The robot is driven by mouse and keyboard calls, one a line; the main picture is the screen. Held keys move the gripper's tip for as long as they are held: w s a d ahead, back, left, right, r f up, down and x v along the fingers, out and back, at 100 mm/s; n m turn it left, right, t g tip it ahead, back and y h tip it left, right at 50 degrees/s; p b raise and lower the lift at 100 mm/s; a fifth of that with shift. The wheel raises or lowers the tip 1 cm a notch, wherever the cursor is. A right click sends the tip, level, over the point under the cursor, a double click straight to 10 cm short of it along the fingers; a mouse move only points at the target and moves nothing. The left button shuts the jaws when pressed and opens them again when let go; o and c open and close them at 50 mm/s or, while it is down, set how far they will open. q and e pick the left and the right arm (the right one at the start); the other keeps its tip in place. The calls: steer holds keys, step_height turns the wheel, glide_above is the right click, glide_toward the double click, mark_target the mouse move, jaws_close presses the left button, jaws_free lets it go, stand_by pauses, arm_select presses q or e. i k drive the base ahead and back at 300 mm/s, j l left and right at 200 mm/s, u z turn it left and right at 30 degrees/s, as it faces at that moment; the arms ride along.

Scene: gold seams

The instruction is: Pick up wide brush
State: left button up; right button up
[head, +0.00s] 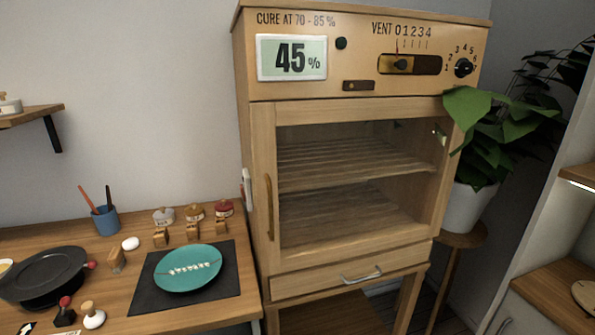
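I cannot tell for certain which thing is the wide brush. A blue cup (106,221) on the wooden table at the left holds two thin upright handles, one orange-brown (88,200) and one dark (109,198); their lower ends are hidden in the cup. A small tan wooden piece (117,260) stands on the table in front of the cup, too small to identify. Neither of my grippers shows in the head view.
A teal plate (188,284) with a row of pale bits lies on a dark mat (232,270). Small lidded jars (195,211) and wooden blocks (161,237) stand behind it. A black pan (48,276) is left. A wooden cabinet (262,290) bounds the table's right.

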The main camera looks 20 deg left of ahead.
mark_target(117, 260)
steer(key=u, duration=1.7)
steer(key=i+z, duration=0.1)
